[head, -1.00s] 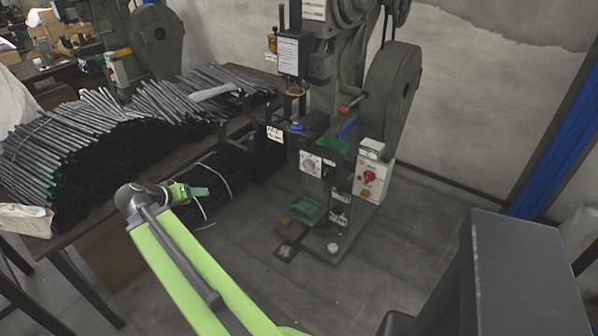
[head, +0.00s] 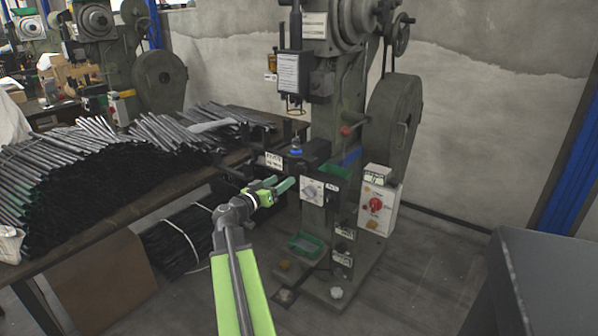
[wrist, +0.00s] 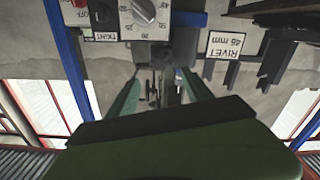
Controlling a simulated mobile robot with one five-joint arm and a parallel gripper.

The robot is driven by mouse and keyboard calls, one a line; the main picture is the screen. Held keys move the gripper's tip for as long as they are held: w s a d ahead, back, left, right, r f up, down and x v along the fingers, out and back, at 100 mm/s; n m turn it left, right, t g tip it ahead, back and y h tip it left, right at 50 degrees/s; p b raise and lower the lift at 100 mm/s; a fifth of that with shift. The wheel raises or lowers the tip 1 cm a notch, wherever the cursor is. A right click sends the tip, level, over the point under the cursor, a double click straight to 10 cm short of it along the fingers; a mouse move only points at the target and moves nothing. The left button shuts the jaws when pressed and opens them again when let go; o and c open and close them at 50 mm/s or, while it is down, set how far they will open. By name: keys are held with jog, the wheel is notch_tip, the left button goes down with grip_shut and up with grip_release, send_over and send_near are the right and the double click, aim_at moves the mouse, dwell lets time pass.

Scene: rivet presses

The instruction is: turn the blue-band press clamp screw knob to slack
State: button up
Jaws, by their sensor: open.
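The press (head: 335,120) stands at centre in the head view, with a blue band (head: 350,157) on its frame and a blue ring (head: 296,152) at its tool. A dark knob, seemingly the clamp screw knob (head: 333,190), sits right of a grey dial (head: 311,190). In the wrist view, which looks upside down, the dark knob (wrist: 102,12) is at the top edge, partly cut off, beside a TIGHT label (wrist: 101,35). My gripper (head: 284,186) is open and empty, left of the dial and apart from the knob; its fingers (wrist: 160,88) also show in the wrist view.
A control box (head: 376,204) with a red button is right of the knob. A RIVET 45 mm sign (wrist: 226,45) is near the dial. A bench (head: 150,198) with many dark rods stands left. A green tray (head: 306,246) sits low on the press.

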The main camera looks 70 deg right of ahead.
aim_at(299, 169)
jog(key=x, duration=1)
jog(key=shift+d, duration=0.4)
grip_shut()
